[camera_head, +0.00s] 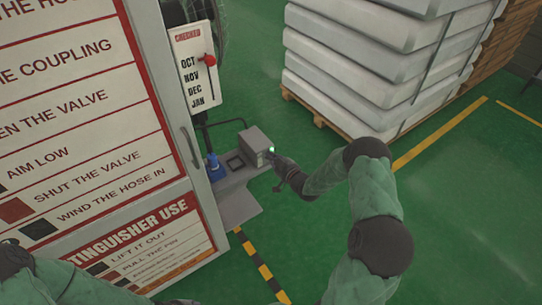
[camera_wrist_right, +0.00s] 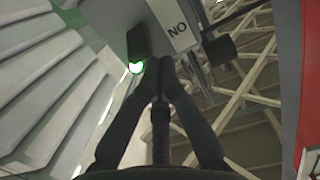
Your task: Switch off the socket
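The socket is a grey box (camera_head: 254,146) on a grey ledge beside the sign cabinet, with a green light lit on its right face. My left gripper is out of view.
A blue plug (camera_head: 214,167) with a dark cable stands left of the box. The large sign cabinet (camera_head: 90,130) fills the left. A pallet of stacked white mattresses (camera_head: 365,65) stands behind. Green floor (camera_head: 470,200) at the right is clear.

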